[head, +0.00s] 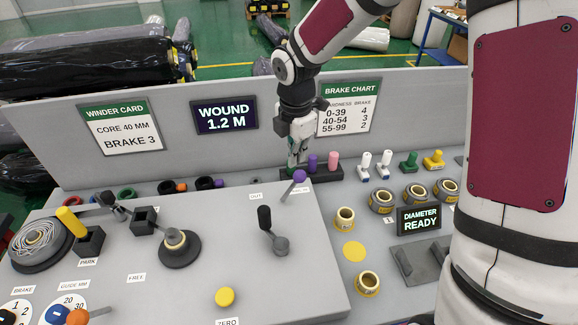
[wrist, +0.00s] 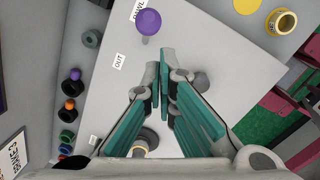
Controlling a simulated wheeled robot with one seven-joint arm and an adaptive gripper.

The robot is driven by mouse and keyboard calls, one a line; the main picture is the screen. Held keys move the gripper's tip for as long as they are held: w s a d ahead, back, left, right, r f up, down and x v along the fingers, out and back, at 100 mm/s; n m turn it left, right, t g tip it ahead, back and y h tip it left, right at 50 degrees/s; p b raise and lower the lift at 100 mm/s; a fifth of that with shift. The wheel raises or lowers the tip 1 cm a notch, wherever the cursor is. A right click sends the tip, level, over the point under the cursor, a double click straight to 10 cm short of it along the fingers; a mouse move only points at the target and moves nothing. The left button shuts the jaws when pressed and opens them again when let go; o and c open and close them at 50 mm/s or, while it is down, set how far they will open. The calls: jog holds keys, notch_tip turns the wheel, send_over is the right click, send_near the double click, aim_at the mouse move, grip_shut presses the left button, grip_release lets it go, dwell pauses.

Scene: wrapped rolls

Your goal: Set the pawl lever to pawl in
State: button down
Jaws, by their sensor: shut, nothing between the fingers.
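The pawl lever (head: 298,177) has a purple ball knob on a thin stem and stands near the back right edge of the sloped grey panel (head: 215,210). My gripper (head: 293,163) points down near the lever's knob in the head view. In the wrist view its fingertips (wrist: 160,66) are together and empty, apart from the knob.
A black-handled crank (head: 265,219) stands just in front. A dark rack with purple and pink pegs (head: 333,161) is behind. A round spindle (head: 177,247) and a yellow button (head: 225,296) are on the panel. A low grey wall (head: 230,160) carries signs behind.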

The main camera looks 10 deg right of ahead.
jog(key=shift+s+d+r, duration=0.1)
jog(key=shift+d+r, duration=0.2)
jog(key=shift+r, duration=0.3)
jog(key=shift+s+d+r, duration=0.1)
jog(key=shift+d+r, duration=0.2)
jog(key=shift+r, duration=0.35)
jog(key=shift+s+d+r, duration=0.1)
jog(key=shift+d+r, duration=0.2)
jog(key=shift+r, duration=0.3)
jog(key=s+d+r+m+t, duration=0.1)
jog(key=s+r+m, duration=0.3)
jog(key=s+m, duration=0.3)
jog(key=s+d+r+m+t+b, duration=0.1)
jog(key=s+r+m+t, duration=0.1)
jog(key=s+r+m, duration=0.3)
jog(key=s+d+r+m+t+b, duration=0.1)
jog(key=s+r+m, duration=0.3)
jog(key=s+m, duration=0.6)
jog(key=shift+s+d+r+m, duration=0.35)
jog(key=shift+s+d+m, duration=0.1)
jog(key=shift+d, duration=0.1)
